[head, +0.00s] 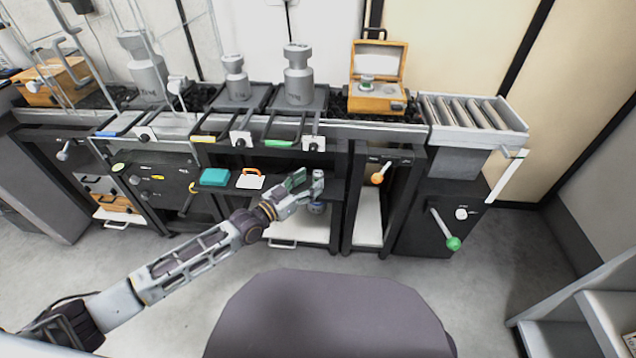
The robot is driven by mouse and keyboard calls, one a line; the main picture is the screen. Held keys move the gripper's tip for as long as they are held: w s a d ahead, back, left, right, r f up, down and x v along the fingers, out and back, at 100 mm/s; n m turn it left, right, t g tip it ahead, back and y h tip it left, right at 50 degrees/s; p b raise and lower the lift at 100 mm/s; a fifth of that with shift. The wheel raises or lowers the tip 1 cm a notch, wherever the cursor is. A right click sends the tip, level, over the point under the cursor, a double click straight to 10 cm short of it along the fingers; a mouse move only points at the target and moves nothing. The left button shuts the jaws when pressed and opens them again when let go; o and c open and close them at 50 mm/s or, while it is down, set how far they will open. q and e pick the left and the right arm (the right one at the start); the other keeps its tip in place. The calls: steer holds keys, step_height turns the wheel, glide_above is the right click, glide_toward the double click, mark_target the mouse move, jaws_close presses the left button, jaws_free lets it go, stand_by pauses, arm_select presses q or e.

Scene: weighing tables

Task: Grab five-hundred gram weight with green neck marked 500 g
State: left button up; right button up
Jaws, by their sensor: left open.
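My left gripper (309,181) reaches in from the left to the front of the shelf below the bench top. It is open, with its fingers pointing right. A small grey metal weight (317,208) stands right at the fingers, partly hidden by them. Its top shows above the fingers and its lower body below them. I cannot read a marking on it or make out a green neck. I cannot tell whether the fingers touch it. My right gripper is not in view.
Large grey weights (298,78) and (235,80) stand on bench trays. An open wooden box (377,98) and a roller rack (472,115) are to the right. A green-knobbed lever (453,243) sticks out at right.

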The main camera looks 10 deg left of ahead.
mark_target(318, 173)
arm_select(q)
steer(key=shift+w, duration=0.15)
steer(key=shift+w+d+b, duration=0.3)
steer(key=shift+w+b, duration=0.15)
steer(key=shift+w+d+r+b, duration=0.1)
steer(key=shift+w+d+b, duration=0.15)
steer(key=shift+w, duration=0.2)
steer(key=shift+w+d+b, duration=0.15)
steer(key=shift+w+b, duration=0.15)
steer(key=shift+w, duration=0.1)
steer(key=shift+b+x, duration=0.35)
steer(key=shift+x, duration=0.65)
jaws_close()
steer(key=shift+r, duration=0.15)
